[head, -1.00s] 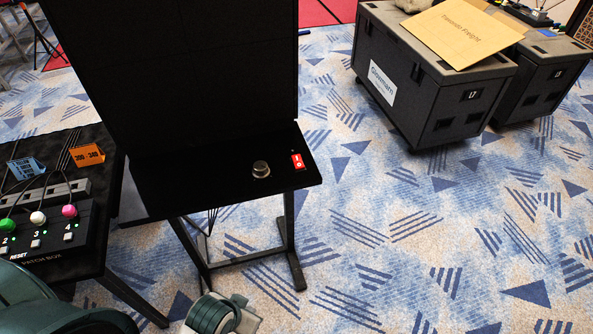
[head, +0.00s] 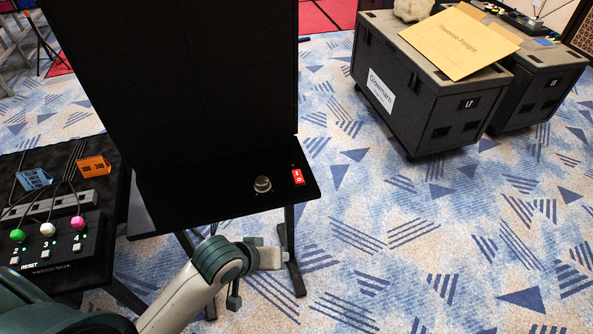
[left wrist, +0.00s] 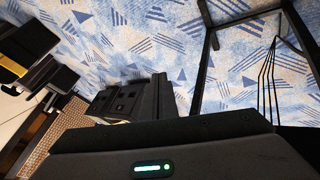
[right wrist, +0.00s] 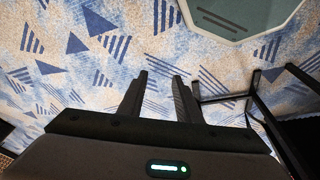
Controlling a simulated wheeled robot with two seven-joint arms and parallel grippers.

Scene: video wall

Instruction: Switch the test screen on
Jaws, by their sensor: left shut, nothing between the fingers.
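The test screen (head: 215,80) is a tall black panel in the head view, and its face is dark. A black shelf (head: 205,195) at its foot carries a round metal knob (head: 263,184) and a red rocker switch (head: 298,177) near the right end. My left arm (head: 222,258) reaches in below the shelf's front edge, apart from the switch. My left gripper (left wrist: 164,82) is shut and empty in the left wrist view. My right gripper (right wrist: 158,78) shows open and empty in the right wrist view, over the carpet. Neither wrist view shows the switch.
A patch box (head: 60,235) with coloured knobs and an orange label (head: 94,168) sits on a black table at the left. Dark flight cases (head: 425,110), one with a cardboard sheet (head: 460,42), stand at the back right. The carpet right of the screen is clear.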

